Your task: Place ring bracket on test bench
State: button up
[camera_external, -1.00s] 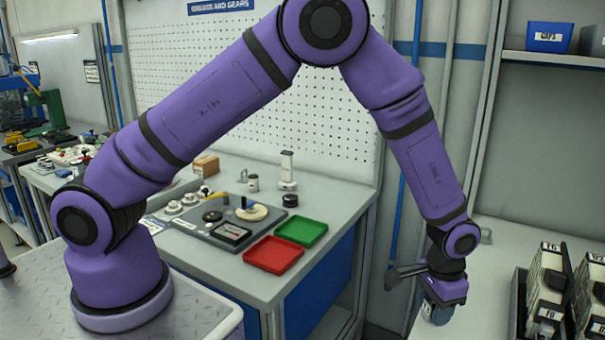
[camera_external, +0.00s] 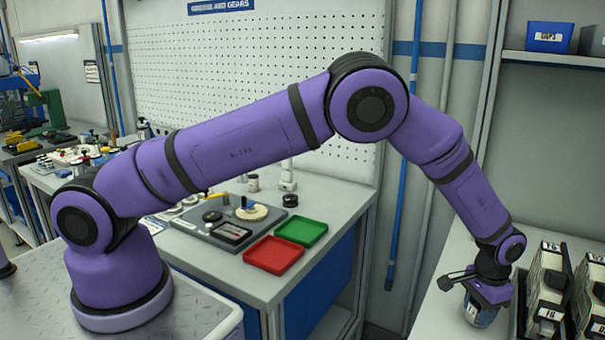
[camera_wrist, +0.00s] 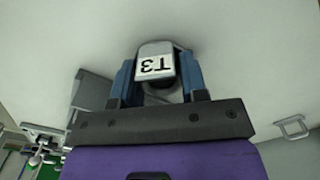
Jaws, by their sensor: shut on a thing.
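My gripper (camera_external: 482,310) is over the pale bench top (camera_external: 430,318) at the right of the external view, pointing down. The fingers and palm hide the sides and lower part of the bracket. The pale surface fills the picture beyond it. I cannot tell whether the bracket touches the surface.
Black racks of labelled boxes (camera_external: 548,290) stand close to the right of my gripper. A middle bench (camera_external: 335,200) carries a red tray (camera_external: 273,255), a green tray (camera_external: 301,231) and small parts. A grey handle-shaped piece (camera_wrist: 294,127) shows at right in the wrist view.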

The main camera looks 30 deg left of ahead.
jog(key=shift+f, duration=0.25)
jog(key=shift+f, duration=0.15)
jog(key=o, duration=1)
